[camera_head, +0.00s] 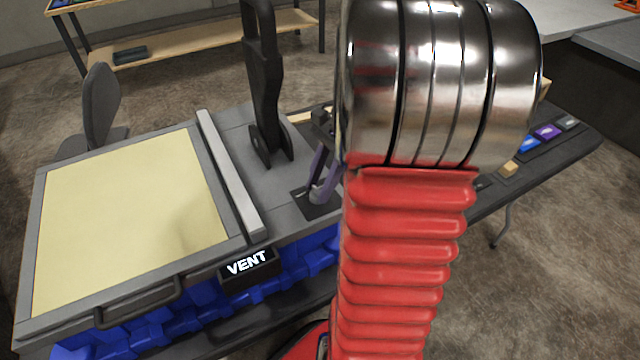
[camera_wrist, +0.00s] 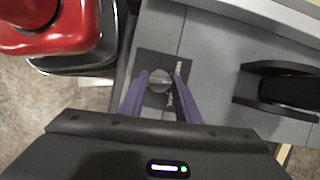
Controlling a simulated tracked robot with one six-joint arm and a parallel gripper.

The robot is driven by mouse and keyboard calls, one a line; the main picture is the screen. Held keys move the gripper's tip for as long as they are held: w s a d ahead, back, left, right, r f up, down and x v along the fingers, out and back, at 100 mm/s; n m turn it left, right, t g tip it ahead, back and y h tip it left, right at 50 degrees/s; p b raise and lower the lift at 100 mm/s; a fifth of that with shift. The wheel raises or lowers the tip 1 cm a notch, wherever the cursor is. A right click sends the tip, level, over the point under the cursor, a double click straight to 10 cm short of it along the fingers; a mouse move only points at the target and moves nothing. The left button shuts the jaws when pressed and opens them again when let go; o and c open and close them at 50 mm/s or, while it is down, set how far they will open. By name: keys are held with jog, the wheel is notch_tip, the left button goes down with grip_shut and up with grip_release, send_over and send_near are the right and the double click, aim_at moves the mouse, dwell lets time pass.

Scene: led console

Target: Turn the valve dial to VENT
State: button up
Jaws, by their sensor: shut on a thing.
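The valve dial (camera_wrist: 159,88) is a grey round knob on a dark square plate on the console top. In the wrist view my gripper (camera_wrist: 159,95) has its two purple fingers on either side of the dial, shut on it. In the head view my gripper (camera_head: 318,190) reaches down to the same dark plate, and the dial itself is mostly hidden by the fingers. A black sign (camera_head: 249,263) on the console's front edge reads VENT in white letters. The dial's pointer and markings are too small to read.
The grey console carries a large pale yellow panel (camera_head: 130,215) at left and an upright black lever (camera_head: 264,90) behind the dial. Blue blocks (camera_head: 130,335) fill the space below the front edge. A dark table (camera_head: 570,140) with coloured items extends right. My red arm hides much of the middle.

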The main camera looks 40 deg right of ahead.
jog(key=n, duration=0.1)
jog(key=n+g, duration=0.1)
jog(key=n, duration=0.1)
jog(key=shift+w+d+n, duration=0.1)
jog(key=shift+w+n, duration=0.1)
jog(key=shift+n, duration=0.1)
jog(key=n+g, duration=0.1)
jog(key=n, duration=0.3)
jog(key=shift+w+g+h, duration=0.1)
jog(key=shift+g+h, duration=0.3)
jog(key=shift+n, duration=0.3)
jog(key=o, duration=1)
jog(key=shift+o, duration=0.2)
jog(key=shift+r, duration=0.1)
jog(key=v, duration=1.3)
jog(key=shift+w+r, duration=0.2)
jog(key=shift+s+d, duration=0.1)
